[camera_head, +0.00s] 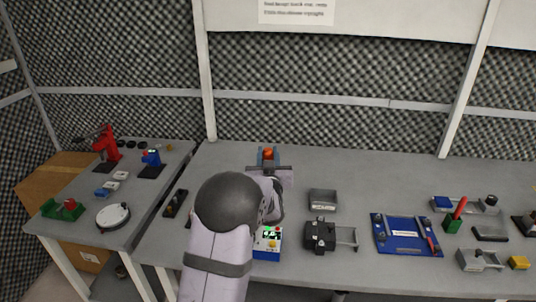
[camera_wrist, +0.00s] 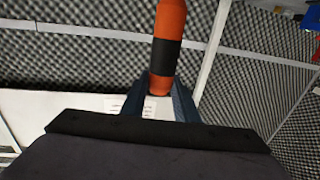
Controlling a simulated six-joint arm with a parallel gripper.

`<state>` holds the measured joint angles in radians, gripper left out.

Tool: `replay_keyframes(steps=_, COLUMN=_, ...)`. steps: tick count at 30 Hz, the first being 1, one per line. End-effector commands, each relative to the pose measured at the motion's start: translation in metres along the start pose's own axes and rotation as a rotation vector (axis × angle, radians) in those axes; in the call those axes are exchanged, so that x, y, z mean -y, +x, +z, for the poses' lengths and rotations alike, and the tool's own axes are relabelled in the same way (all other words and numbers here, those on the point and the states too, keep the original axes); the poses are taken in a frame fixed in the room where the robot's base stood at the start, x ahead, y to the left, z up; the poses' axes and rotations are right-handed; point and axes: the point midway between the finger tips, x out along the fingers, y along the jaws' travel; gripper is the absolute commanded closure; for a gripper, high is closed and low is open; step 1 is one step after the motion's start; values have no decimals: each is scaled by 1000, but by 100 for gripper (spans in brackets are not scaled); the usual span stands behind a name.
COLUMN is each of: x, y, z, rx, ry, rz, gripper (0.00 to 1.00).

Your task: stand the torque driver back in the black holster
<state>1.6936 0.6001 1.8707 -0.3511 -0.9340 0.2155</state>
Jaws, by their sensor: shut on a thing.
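The torque driver (camera_wrist: 169,45) is an orange cylinder with a black band, seen in the wrist view rising from between my fingers toward the top edge. My gripper (camera_wrist: 158,100) is shut on it, with a blue-grey finger on each side. In the head view my gripper (camera_head: 268,157) is over the back of the main bench, and only a small orange part of the driver (camera_head: 268,153) shows. My arm hides part of the bench. I cannot pick out the black holster with certainty.
A black block with a grey frame (camera_head: 320,236), a grey tray (camera_head: 323,199) and a blue board (camera_head: 406,235) lie right of my arm. A white-and-blue box (camera_head: 267,244) stands beside it. A red tool stands in a green holder (camera_head: 453,222). The bench's back strip is clear.

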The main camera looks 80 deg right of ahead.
Motion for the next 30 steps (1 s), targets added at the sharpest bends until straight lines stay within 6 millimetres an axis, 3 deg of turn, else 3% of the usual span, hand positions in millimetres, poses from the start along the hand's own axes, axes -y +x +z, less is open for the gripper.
replay_keyframes(steps=30, x=0, y=0, z=22, rx=-5, ry=-1, rz=0, gripper=100)
